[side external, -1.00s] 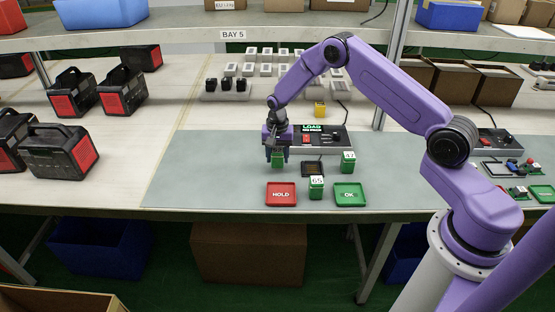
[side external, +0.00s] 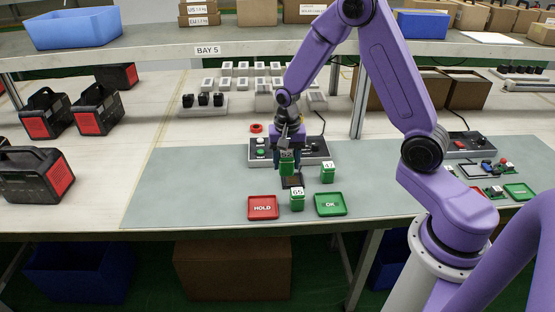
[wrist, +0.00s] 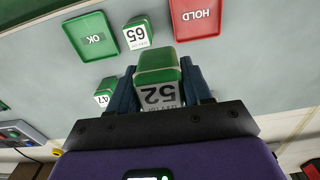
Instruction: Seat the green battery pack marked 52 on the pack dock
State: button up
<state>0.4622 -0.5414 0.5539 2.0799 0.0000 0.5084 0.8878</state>
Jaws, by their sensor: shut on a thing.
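The green battery pack marked 52 (wrist: 158,94) is held upright between the fingers of my gripper (wrist: 161,88). The dock is hidden in the wrist view. Green pack 65 (side external: 297,202) stands in front of the dock, and green pack 47 (side external: 327,174) stands to its right.
A red HOLD tray (side external: 263,208) and a green OK tray (side external: 330,205) lie at the mat's front, either side of pack 65. A grey control box (side external: 318,152) stands behind the gripper. The mat's left (side external: 190,185) is clear.

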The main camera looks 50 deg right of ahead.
jog(key=shift+s+r, duration=0.1)
jog(key=shift+s, duration=0.1)
jog(key=shift+w+d, duration=0.1)
jog(key=shift+d, duration=0.2)
jog(key=w+d+f, duration=0.5)
jog(key=d, duration=0.4)
jog(key=shift+a+f, duration=0.15)
jog(key=shift+f, duration=2.75)
jog(key=shift+f, duration=0.65)
jog(key=o, duration=1.3)
jog(key=shift+c, duration=0.2)
